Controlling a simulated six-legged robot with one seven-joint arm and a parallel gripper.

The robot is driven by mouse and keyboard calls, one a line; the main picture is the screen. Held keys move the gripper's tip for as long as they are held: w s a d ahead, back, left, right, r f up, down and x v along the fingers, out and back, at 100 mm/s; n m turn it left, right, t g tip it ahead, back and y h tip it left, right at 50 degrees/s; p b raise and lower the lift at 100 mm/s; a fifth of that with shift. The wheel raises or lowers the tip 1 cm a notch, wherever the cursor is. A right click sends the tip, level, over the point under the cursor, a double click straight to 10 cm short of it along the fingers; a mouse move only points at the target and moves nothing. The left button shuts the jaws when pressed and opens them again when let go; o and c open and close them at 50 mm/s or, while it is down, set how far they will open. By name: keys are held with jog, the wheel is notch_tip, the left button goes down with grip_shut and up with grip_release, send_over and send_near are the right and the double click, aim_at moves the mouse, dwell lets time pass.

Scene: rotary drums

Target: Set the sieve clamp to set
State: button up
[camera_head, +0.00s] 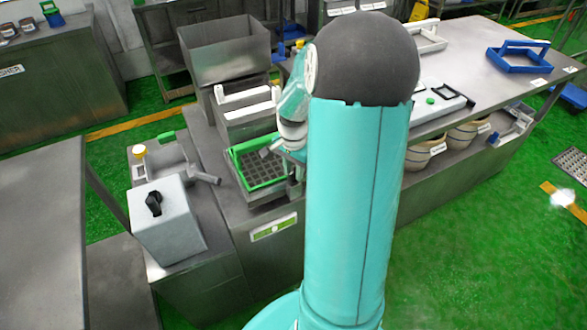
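A green-framed tray with a dark grid (240,160), which looks like the sieve, sits in the metal machine in the middle. I cannot clearly make out the sieve clamp or its setting. My teal arm covers the area right of the sieve. My gripper (271,148) is small in the view, at the upper right edge of the green frame. I cannot tell whether it touches the frame or whether its fingers are open or shut.
A grey box with a black knob (154,203) and a yellow-capped part (139,152) stand left of the sieve. A metal hopper (225,50) rises behind. A bench with a blue tray (518,66) is at the right. Green floor (470,240) is open at the lower right.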

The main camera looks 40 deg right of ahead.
grip_shut()
jog(key=shift+n, duration=0.3)
jog(key=n, duration=1.2)
jog(key=shift+n, duration=0.4)
jog(key=shift+o, duration=1)
grip_release()
